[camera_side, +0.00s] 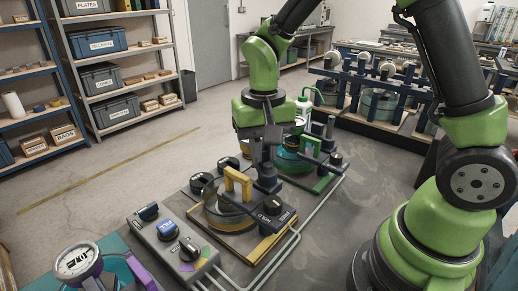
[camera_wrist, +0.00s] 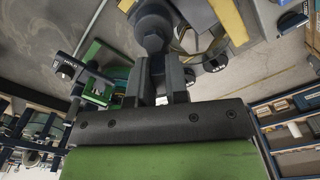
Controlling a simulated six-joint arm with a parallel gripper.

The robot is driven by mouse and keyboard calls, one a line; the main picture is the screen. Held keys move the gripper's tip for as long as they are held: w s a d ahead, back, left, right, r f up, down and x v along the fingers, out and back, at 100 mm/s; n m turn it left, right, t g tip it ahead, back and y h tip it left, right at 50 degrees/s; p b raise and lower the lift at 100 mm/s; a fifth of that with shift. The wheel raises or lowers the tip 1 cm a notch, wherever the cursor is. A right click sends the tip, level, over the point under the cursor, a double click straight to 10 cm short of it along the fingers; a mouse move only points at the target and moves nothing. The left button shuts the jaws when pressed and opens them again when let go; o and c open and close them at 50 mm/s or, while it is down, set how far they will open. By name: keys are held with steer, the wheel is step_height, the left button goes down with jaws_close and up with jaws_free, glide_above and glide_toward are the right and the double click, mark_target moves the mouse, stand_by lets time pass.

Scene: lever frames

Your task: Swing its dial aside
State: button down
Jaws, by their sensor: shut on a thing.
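A yellow frame (camera_side: 232,187) stands over a round glass dish (camera_side: 222,212) on a yellow-edged base. A dark lever block (camera_side: 272,209) with white lettering lies at the base's right side. My gripper (camera_side: 268,172) points down at the back right of the yellow frame. It is shut on a dark knob-topped post (camera_side: 267,184). In the wrist view, my gripper's fingers (camera_wrist: 160,85) close at a dark rounded knob (camera_wrist: 153,30). Part of the yellow frame (camera_wrist: 230,20) shows at the upper right there. The fingers hide part of the post.
A green frame (camera_side: 300,148) with its own black lever stands close behind. Pale pipes (camera_side: 293,238) run along the right.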

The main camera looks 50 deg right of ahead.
steer(key=m, duration=0.3)
steer(key=s+m, duration=0.1)
steer(key=m, duration=0.2)
steer(key=s+d+m, duration=0.1)
steer(key=m, duration=0.3)
steer(key=shift+d, duration=0.1)
steer(key=shift+s, duration=0.15)
stand_by(0.4)
steer(key=c, duration=1.1)
jaws_free()
step_height(320, 180, up, 10)
